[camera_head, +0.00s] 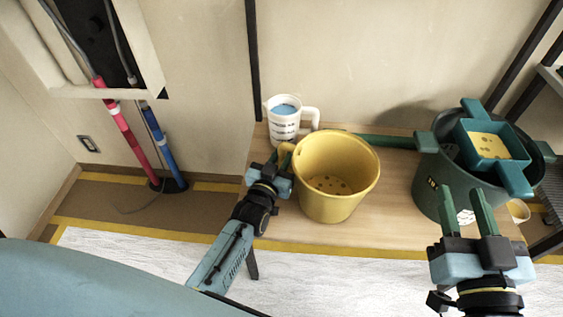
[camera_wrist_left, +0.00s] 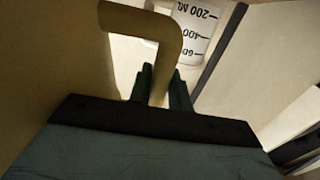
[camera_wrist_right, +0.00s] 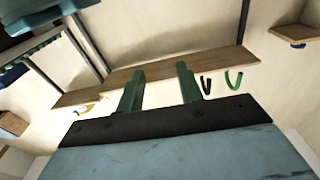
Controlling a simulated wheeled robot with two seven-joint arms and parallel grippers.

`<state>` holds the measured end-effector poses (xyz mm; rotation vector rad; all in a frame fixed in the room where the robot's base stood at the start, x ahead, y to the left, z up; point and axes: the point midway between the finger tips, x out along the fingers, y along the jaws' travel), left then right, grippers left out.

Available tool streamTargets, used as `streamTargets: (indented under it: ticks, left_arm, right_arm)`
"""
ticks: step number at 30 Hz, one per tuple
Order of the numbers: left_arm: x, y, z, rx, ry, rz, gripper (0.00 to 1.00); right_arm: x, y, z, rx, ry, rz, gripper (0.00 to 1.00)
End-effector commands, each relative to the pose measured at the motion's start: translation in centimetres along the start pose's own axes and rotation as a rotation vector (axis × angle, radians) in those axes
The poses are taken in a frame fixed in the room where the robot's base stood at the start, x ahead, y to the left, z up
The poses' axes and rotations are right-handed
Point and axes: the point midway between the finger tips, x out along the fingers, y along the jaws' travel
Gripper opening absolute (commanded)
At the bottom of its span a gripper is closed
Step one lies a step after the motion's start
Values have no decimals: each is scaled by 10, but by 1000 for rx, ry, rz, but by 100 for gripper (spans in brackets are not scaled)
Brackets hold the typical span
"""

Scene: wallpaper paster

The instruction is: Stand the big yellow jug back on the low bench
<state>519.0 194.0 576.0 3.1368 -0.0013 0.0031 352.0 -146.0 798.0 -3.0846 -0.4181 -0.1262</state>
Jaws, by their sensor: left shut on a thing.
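The big yellow jug (camera_head: 337,178) is upright at the low bench (camera_head: 385,215), empty, with several dark spots on its inner floor. Whether its base touches the bench top I cannot tell. My left gripper (camera_head: 283,168) is shut on the jug's handle at its left side. In the left wrist view the handle (camera_wrist_left: 172,45) runs down between the two fingers (camera_wrist_left: 162,88), and the jug's wall fills the left side. My right gripper (camera_head: 482,213) is open and empty, in front of the dark green bucket. Its fingers (camera_wrist_right: 160,85) are apart in the right wrist view.
A white measuring cup (camera_head: 285,125) with blue contents stands behind the jug. A dark green bucket (camera_head: 440,185) with a teal tray (camera_head: 490,145) over it is at the right. Pink (camera_head: 130,135) and blue (camera_head: 162,145) poles stand left.

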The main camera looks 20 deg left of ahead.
Motion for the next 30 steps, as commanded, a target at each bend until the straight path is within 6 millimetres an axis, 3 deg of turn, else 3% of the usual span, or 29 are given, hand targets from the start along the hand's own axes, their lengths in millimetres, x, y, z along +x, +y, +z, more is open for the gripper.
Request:
streamTargets:
  ticks: [6, 20, 21, 24, 25, 30]
  left_arm:
    - [0, 0, 9, -2, 2, 0, 0]
    - [0, 0, 11, -2, 2, 0, 0]
    - [0, 0, 12, 0, 0, 0, 23]
    - [0, 0, 12, 0, 0, 0, 36]
    - [0, 0, 12, 0, 0, 0, 40]
    - [0, 0, 12, 0, 0, 0, 41]
  right_arm:
    - [0, -4, -22, 6, 139, -10, 36]
    - [-1, -5, -28, 7, 176, -13, 36]
    - [-1, -5, -30, 7, 181, -13, 36]
    - [-1, -5, -30, 7, 180, -13, 36]
    - [-1, -5, -30, 7, 180, -13, 36]
    - [-1, -5, -29, 6, 179, -12, 36]
